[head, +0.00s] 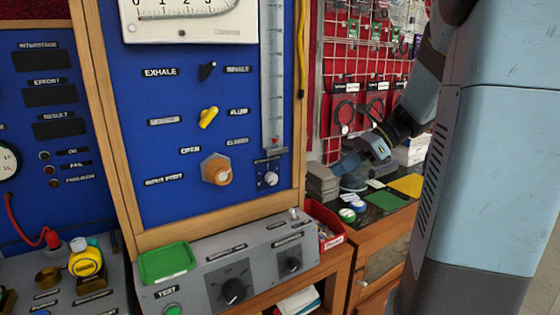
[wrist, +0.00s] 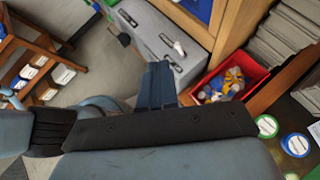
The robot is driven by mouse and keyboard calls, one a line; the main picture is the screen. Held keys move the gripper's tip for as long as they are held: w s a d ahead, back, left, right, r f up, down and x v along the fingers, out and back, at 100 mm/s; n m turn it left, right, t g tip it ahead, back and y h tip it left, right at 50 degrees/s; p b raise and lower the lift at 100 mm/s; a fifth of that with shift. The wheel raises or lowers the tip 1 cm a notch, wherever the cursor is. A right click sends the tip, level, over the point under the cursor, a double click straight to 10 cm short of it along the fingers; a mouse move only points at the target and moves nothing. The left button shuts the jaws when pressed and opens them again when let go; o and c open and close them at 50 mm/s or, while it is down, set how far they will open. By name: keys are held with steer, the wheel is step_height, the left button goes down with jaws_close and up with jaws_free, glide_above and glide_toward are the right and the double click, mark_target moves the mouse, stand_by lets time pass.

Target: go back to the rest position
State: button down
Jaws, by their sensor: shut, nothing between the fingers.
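My gripper (wrist: 157,84) shows in the middle of the wrist view, its blue-grey fingers together with nothing between them. It points toward the grey test console (wrist: 150,32) and hangs left of the red parts bin. In the head view my arm (head: 405,115) comes down at the right, partly behind my blue-grey column, and bends toward the counter beside the panel.
The red bin (wrist: 196,91) holds small parts. Green and blue round lids (head: 352,209) lie on the dark counter. A blue panel (head: 130,120) with an orange knob (head: 216,169) and yellow lever (head: 208,117) stands left. The console (head: 205,274) carries a green tray (head: 166,262).

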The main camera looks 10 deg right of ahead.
steer(key=s+a+n+t+h, duration=0.1)
steer(key=s+a+n+h, duration=0.2)
steer(key=n, duration=0.7)
steer(key=s+a+n+t+h, duration=0.2)
steer(key=s+a+n+h, duration=0.2)
steer(key=s+n+h, duration=0.3)
steer(key=s+n, duration=0.4)
steer(key=s, duration=0.1)
steer(key=shift+s+a+r+n+t, duration=0.15)
steer(key=shift+r+n+t, duration=0.05)
steer(key=shift+n+t, duration=0.1)
